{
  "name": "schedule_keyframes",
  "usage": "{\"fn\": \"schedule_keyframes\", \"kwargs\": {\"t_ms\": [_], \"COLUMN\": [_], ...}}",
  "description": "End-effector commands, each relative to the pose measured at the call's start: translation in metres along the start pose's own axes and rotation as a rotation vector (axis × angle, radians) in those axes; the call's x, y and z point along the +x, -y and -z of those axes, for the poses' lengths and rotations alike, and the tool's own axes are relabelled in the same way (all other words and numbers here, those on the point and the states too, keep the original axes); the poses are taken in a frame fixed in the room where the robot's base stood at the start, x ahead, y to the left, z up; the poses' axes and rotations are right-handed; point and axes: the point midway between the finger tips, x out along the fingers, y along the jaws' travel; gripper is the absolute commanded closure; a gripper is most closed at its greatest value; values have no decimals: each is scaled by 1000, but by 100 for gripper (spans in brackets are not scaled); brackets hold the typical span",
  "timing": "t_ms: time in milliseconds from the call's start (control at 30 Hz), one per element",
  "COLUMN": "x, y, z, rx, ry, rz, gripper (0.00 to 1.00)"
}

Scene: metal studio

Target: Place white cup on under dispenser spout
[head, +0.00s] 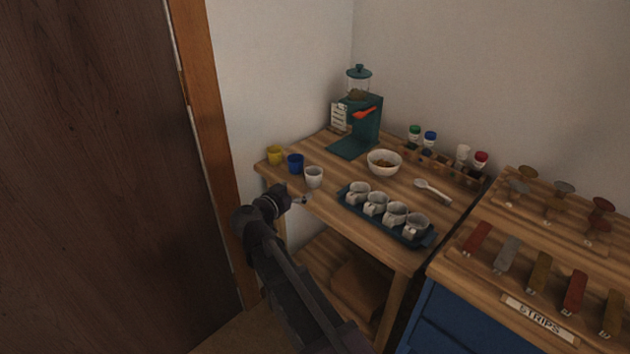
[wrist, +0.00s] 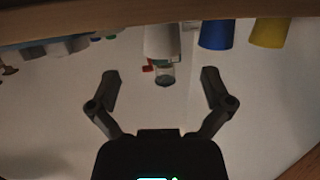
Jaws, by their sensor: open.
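The white cup (head: 314,177) stands upright near the front left edge of the wooden table, to the right of a blue cup (head: 296,164) and a yellow cup (head: 276,155). My gripper (head: 303,200) is just in front of and below the white cup in the head view. In the upside-down wrist view, my gripper (wrist: 160,75) is open and empty, and the white cup (wrist: 161,40) lies ahead between the finger lines, apart from them. The teal dispenser (head: 371,118) with a red-orange lever stands at the back; its flat base (head: 352,148) looks empty. Its spout is not clear.
A white bowl (head: 384,161) with brown contents stands right of the dispenser base. A dark tray (head: 424,240) holds several white mugs right of the white cup. A spoon (head: 432,191) and a rack of capped jars (head: 440,166) are farther right. A wall closes the back.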

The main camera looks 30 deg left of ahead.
Motion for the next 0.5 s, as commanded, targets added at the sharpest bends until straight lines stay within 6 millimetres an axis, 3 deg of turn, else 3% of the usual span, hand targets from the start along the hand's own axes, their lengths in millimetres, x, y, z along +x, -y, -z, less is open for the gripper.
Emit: {"fn": "schedule_keyframes", "kwargs": {"t_ms": [200, 500], "x": [28, 36], "y": [1, -1], "z": [-1, 0], "rx": [0, 0], "ry": [0, 0], "rz": [-1, -1], "gripper": [0, 0]}}
